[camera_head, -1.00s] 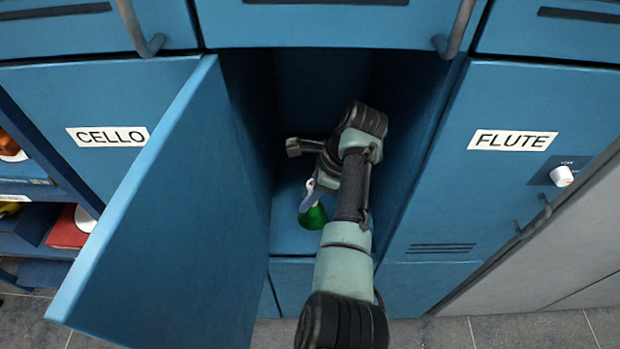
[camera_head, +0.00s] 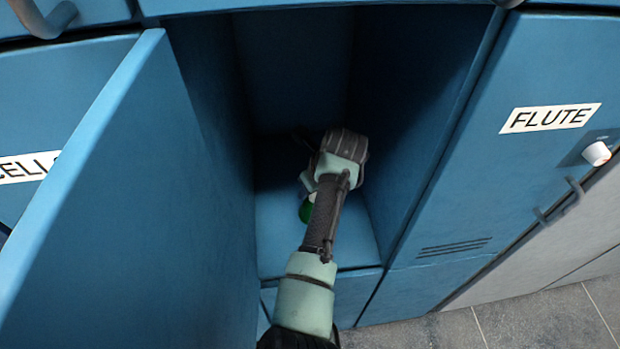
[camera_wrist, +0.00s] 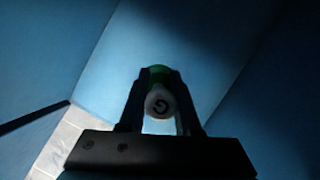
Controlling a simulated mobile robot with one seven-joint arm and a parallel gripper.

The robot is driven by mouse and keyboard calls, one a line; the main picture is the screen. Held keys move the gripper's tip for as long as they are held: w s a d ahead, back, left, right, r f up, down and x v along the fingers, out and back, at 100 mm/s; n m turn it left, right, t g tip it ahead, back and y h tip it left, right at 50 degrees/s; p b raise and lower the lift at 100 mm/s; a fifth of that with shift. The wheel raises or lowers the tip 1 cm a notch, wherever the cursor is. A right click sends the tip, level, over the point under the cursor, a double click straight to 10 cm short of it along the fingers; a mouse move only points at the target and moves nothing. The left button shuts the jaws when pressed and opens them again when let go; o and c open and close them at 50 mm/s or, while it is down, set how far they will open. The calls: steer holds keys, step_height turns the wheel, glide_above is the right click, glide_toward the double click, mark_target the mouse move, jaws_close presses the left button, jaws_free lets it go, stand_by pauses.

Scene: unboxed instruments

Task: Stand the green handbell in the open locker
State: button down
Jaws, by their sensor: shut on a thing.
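The green handbell (camera_head: 305,210) is inside the open locker (camera_head: 268,245), low over or on its floor; I cannot tell whether it touches. My arm hides most of it in the head view. In the wrist view my gripper (camera_wrist: 160,85) is shut on the handbell, whose pale handle end (camera_wrist: 158,102) with a dark mark shows between the two fingers. A bit of the green bell (camera_wrist: 158,72) shows beyond it. The locker door (camera_head: 130,200) stands open on the left.
The locker's right wall (camera_head: 415,130) is close to my arm. The closed FLUTE locker (camera_head: 540,80) with a white knob (camera_head: 596,153) is on the right. Grey floor tiles (camera_head: 520,315) lie in front.

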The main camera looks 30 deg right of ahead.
steer(key=shift+f, duration=1.6)
steer(key=shift+f+b, duration=0.2)
steer(key=shift+b, duration=0.1)
steer(key=c, duration=0.6)
jaws_free()
steer(key=shift+r, duration=0.15)
steer(key=p+v, duration=0.2)
steer(key=v, duration=1)
steer(key=shift+r, duration=0.1)
